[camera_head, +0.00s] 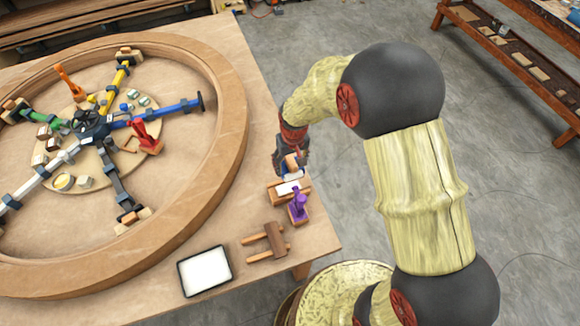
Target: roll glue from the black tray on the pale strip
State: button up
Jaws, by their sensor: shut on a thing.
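The black tray (205,270) lies near the table's front edge, with a white fill inside its dark rim. My gripper (290,168) points down near the table's right edge, well up and right of the tray. It is shut on a small tool, apparently the roller, mostly hidden by the fingers. Just below it is a pale, whitish strip (289,187) on a wooden block (276,195). The tool is right over or at the strip; I cannot tell whether they touch. A purple clamp (298,206) stands at the block's near end.
A large wooden ring (236,125) with coloured clamp arms fills the left of the table. A brown wooden clamp or mallet (268,241) lies between the tray and the block. A red clamp (145,137) stands inside the ring. Bare tabletop (240,205) lies left of the block.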

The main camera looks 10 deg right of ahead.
jog(key=shift+t, duration=0.3)
jog(key=shift+w+d+f+b, duration=0.1)
jog(key=shift+d+f+b, duration=0.3)
jog(key=shift+f+b, duration=0.35)
jog(key=shift+s+d+f+b, duration=0.1)
jog(key=shift+d+f+b, duration=0.35)
jog(key=shift+f, duration=0.5)
jog(key=shift+w+d+f+b, duration=0.1)
jog(key=shift+d+f+b, duration=0.2)
jog(key=shift+f+b, duration=0.5)
